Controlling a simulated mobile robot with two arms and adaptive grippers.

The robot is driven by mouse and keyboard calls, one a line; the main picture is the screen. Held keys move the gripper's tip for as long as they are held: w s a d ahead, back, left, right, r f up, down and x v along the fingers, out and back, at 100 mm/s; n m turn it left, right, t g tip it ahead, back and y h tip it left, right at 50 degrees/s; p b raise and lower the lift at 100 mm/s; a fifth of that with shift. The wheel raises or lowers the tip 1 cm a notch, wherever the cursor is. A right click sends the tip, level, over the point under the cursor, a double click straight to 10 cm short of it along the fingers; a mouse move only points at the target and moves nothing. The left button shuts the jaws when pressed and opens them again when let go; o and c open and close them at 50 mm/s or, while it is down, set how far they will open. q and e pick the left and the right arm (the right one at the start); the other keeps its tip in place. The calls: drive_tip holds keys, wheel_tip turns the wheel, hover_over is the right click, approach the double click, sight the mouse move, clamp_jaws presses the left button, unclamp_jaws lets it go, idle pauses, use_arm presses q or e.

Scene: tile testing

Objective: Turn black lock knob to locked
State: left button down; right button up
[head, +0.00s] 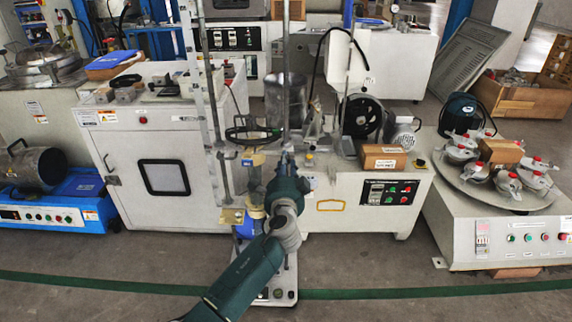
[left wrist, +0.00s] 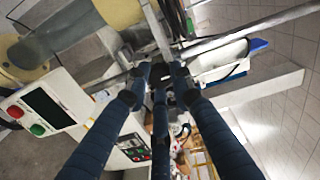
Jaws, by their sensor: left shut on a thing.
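My left gripper (head: 287,158) reaches forward to the narrow test stand with tall vertical poles in the middle of the head view. In the left wrist view its three dark fingers (left wrist: 164,76) come together at their tips and are shut on a small dark part, which looks like the black lock knob (left wrist: 160,73). The knob is mostly covered by the fingertips, so its turn position cannot be read. In the head view the gripper hides it. My right gripper is not in view.
A black handwheel (head: 250,134) and a metal cylinder (head: 286,101) stand close to the gripper. A control panel (head: 390,193) is on the machine to the right. A white cabinet (head: 160,178) stands left. Open floor with a green line (head: 420,292) lies in front.

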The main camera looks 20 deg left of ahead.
use_arm(q)
drive_tip(key=c, duration=1.5)
unclamp_jaws()
drive_tip(key=shift+s+a+f, duration=0.1)
drive_tip(key=shift+a+f, duration=0.15)
drive_tip(key=shift+r, duration=0.1)
drive_tip(key=v, duration=1.2)
